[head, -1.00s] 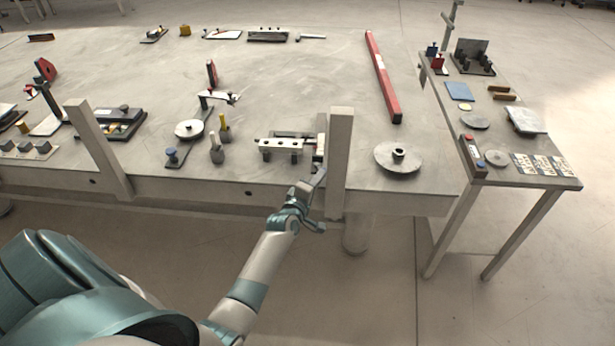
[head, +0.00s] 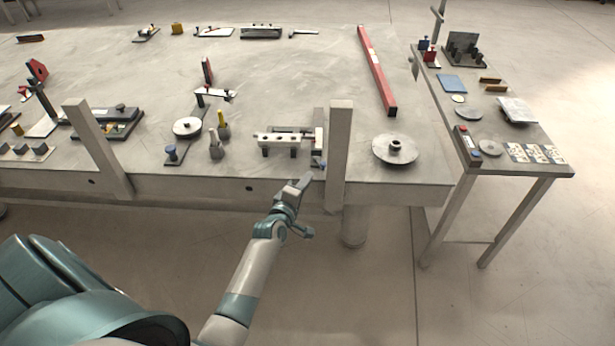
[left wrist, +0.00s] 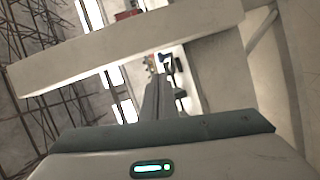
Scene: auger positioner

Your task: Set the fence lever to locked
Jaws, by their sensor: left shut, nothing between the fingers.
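The fence assembly (head: 284,139), a pale block on dark feet with an upright plate at its right, stands at the table's front edge in the head view. A small blue-tipped part (head: 318,163), which looks like the fence lever, shows low at its right end; its setting is too small to read. My left gripper (head: 304,180) is shut and empty, in front of the table edge, just below and left of that part and apart from it. In the left wrist view its closed fingers (left wrist: 159,100) point toward small dark parts that I cannot identify. My right gripper is not in view.
A pale upright post (head: 338,150) stands just right of the lever and crosses the left wrist view as a broad beam (left wrist: 125,48). A grey disc (head: 396,150) lies right of it.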

